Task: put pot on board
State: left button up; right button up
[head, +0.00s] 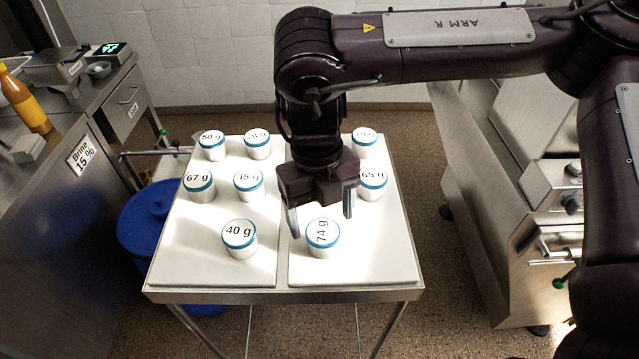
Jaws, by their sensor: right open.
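Several white pots with blue rims and weight labels stand upright on two white boards on a steel table. On the left board (190,262) are pots marked 50 g (212,146), 67 g (199,186), 45 g (248,185), 40 g (239,239) and one at the back (257,145). On the right board (385,262) are the 74 g pot (323,240), the 65 g pot (373,184) and a back pot (365,143). My right gripper (321,222) is open, just above and behind the 74 g pot, and appears empty. My left gripper is out of view.
A steel counter (75,200) with an orange bottle (24,98) and a scale stands at the left. A blue bin (150,215) is beside the table. A steel machine (500,200) stands at the right. The right board's front right is clear.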

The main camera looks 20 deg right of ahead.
aim_at(319, 224)
notch_tip(319, 224, up, 7)
jog(key=shift+w, duration=0.4)
jog(key=shift+a, duration=0.1)
